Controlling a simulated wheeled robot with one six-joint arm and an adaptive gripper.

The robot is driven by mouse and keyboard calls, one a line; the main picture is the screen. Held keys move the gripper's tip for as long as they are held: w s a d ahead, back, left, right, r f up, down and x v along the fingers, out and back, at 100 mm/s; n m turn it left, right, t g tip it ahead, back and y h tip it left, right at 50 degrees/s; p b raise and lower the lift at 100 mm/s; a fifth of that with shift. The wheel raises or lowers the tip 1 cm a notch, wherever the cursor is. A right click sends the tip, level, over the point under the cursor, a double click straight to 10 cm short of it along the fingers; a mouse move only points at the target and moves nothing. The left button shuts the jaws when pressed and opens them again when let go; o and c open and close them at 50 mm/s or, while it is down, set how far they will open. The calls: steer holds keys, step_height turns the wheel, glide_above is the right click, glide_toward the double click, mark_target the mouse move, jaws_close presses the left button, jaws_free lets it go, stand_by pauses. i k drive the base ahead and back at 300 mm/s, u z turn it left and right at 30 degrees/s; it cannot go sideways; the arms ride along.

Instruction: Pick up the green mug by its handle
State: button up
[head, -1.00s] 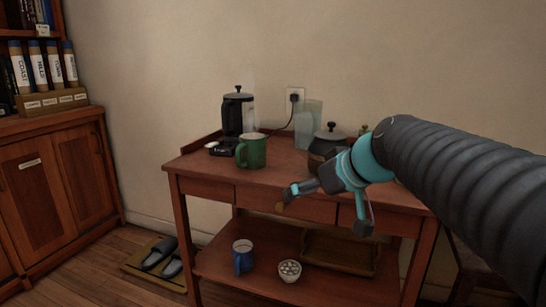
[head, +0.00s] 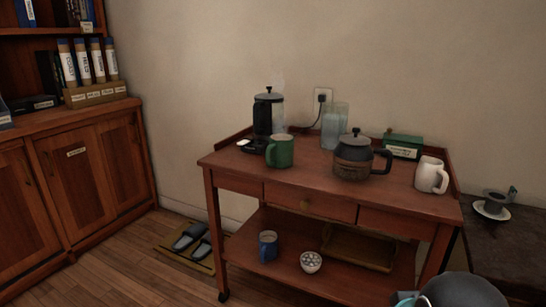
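The green mug (head: 283,151) stands upright near the left end of the wooden cart's top (head: 315,185). Its handle (head: 269,154) is on the left side of the mug and faces toward me. Nothing touches the mug from my side. Only a dark piece and a teal bit of my arm show at the bottom right edge; the fingers of my gripper are out of view.
A black-lidded pot (head: 268,112) stands right behind the mug. Glasses (head: 333,128), a dark teapot (head: 352,158), a green box (head: 403,146) and a white mug (head: 430,174) are to the right. A blue mug (head: 268,245) and a bowl (head: 311,262) sit on the lower shelf.

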mark_target(279, 154)
steer(key=u, duration=0.5)
steer(key=k, duration=1.2)
steer(key=z, duration=0.2)
steer(key=i, duration=0.65)
steer(key=z, duration=0.8)
steer(key=i, duration=0.7)
steer(key=u, duration=0.75)
steer(key=i, duration=0.75)
steer(key=u, duration=0.8)
